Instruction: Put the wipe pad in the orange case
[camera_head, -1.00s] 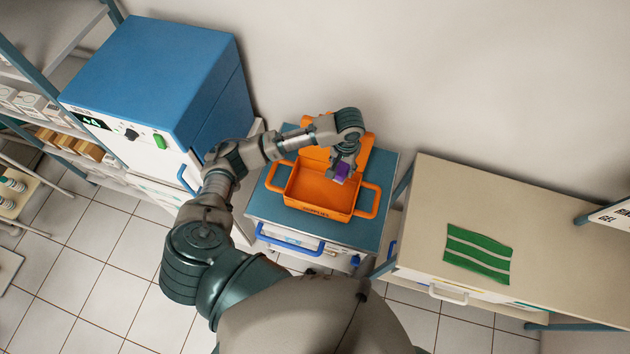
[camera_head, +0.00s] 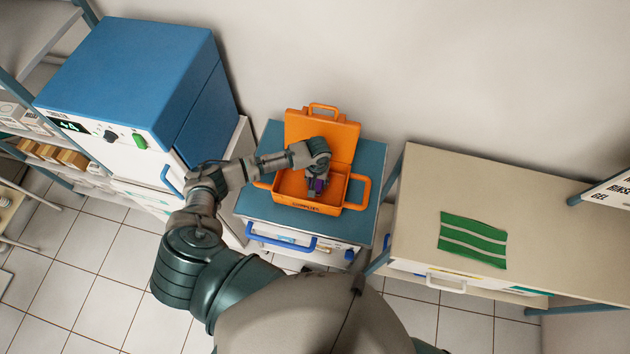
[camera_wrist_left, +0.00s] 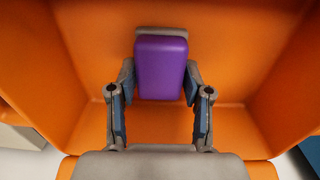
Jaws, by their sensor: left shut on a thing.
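The orange case (camera_head: 357,191) stands open on a small teal-topped cabinet, its lid raised at the back. My left gripper (camera_head: 317,188) is over and inside the case opening. It is shut on a purple block-like thing with a grey edge, which I take as the wipe pad (camera_wrist_left: 161,68). In the left wrist view the gripper (camera_wrist_left: 160,85) has a finger on each side of the pad, and orange walls surround it. I cannot tell whether the pad touches the case floor. My right gripper is not in view.
A blue-topped white machine (camera_head: 140,75) stands left of the cabinet (camera_head: 371,160). A beige table (camera_head: 420,195) with a green striped cloth (camera_head: 472,240) stands to the right. The raised lid (camera_head: 335,134) and the wall are behind the case.

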